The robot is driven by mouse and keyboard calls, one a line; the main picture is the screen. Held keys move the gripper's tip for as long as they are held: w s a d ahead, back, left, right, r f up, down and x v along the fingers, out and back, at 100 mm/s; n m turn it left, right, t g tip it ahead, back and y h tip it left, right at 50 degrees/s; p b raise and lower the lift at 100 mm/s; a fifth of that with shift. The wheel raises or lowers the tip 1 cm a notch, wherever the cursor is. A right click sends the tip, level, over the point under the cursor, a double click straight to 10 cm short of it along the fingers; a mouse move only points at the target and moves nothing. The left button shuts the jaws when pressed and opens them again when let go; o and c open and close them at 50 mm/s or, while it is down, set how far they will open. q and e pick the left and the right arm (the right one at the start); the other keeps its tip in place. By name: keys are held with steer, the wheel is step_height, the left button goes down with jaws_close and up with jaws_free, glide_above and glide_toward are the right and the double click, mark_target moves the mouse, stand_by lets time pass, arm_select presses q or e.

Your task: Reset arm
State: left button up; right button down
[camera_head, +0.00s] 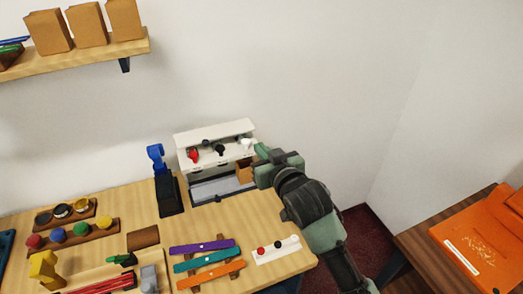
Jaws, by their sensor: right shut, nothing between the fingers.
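My right arm comes in from the lower right in the head view. My right gripper (262,151) is shut and empty, at the front right of a white box-like machine (182,150). The machine stands at the back of the wooden counter (210,219), with red, black and white knobs on its front and an opening below. A small brown block (244,175) shows at the right of the opening, partly behind my gripper. I cannot tell whether the gripper touches the machine. My left gripper is not in view.
Left of the machine stands a blue and black tool (169,196). Purple, teal and orange strips (202,247) lie at the front, beside a white strip with red and black knobs (277,250). Racks of colored jars (72,234) stand left. An orange case (480,245) lies on a separate table at right.

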stand_by(0.5)
steer(key=s+d+f+m+g+h, duration=0.1)
steer(key=s+d+f+g, duration=0.2)
steer(key=s+d+f, duration=0.35)
steer(key=s+d+f+g+h, duration=0.2)
steer(key=s+d+f, duration=0.1)
steer(key=s+f, duration=0.6)
steer(key=s+d+f+g+h, duration=0.1)
steer(key=s+d+f+g, duration=0.2)
steer(key=s, duration=0.6)
steer(key=s+d+f+g, duration=0.2)
steer(key=s+d+g, duration=0.15)
steer(key=s, duration=0.65)
steer(key=s+f+b, duration=0.2)
steer(key=s+f, duration=0.1)
steer(key=f, duration=2.8)
steer(key=s+d+f+g+b, duration=0.1)
steer(key=s+d+f+g, duration=0.1)
steer(key=s+f, duration=1.3)
steer(key=shift+s+d+h, duration=0.3)
steer(key=shift+s+d, duration=0.15)
steer(key=shift+d, duration=0.2)
